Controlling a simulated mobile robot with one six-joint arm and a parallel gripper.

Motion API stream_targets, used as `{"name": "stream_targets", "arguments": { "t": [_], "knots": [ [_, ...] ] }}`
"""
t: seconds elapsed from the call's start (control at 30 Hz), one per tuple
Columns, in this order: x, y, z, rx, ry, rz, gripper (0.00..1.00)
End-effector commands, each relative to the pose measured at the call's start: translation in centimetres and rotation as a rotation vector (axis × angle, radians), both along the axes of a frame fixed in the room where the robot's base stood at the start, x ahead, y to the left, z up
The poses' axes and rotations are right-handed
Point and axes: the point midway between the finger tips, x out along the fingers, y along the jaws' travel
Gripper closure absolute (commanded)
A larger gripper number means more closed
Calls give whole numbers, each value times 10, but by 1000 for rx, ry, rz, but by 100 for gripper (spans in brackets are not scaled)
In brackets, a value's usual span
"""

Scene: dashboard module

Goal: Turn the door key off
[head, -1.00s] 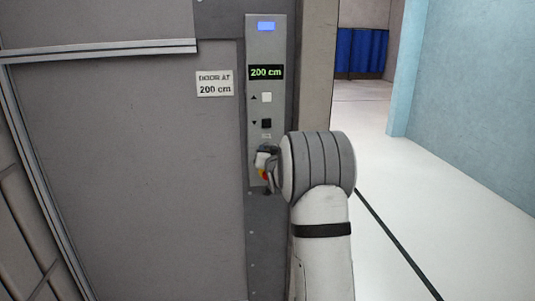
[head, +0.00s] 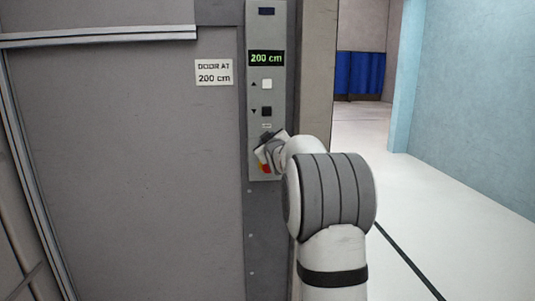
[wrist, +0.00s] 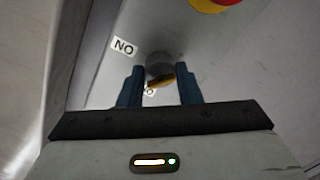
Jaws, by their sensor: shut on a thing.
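The door key (wrist: 165,80) shows in the wrist view as a small yellow-orange piece at a dark round lock (wrist: 158,62), between my two blue fingers. My gripper (wrist: 160,88) is shut on it. A white label (wrist: 124,47) left of the lock reads "ON" upside down. A second label (wrist: 149,92) is mostly hidden near the left finger. In the head view my gripper (head: 263,152) is at the lower part of the control panel (head: 283,60) and hides the key. The indicator (head: 266,11) at the panel's top is dark.
A red and yellow button (wrist: 212,3) sits close to the lock. Above are a white up button (head: 267,84), a black down button (head: 267,111) and a display (head: 266,58) reading 200 cm. A grey door (head: 130,150) is left; open floor (head: 440,200) is right.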

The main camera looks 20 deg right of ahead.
Motion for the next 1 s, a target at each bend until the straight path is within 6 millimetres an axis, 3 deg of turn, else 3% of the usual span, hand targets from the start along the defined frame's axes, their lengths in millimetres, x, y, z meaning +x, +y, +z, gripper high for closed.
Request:
{"name": "stream_targets", "arguments": {
  "t": [0.5,1.0],
  "knots": [
    [0,1,-3,-449,124,0,92],
    [1,2,1,-668,189,1,92]
  ]
}}
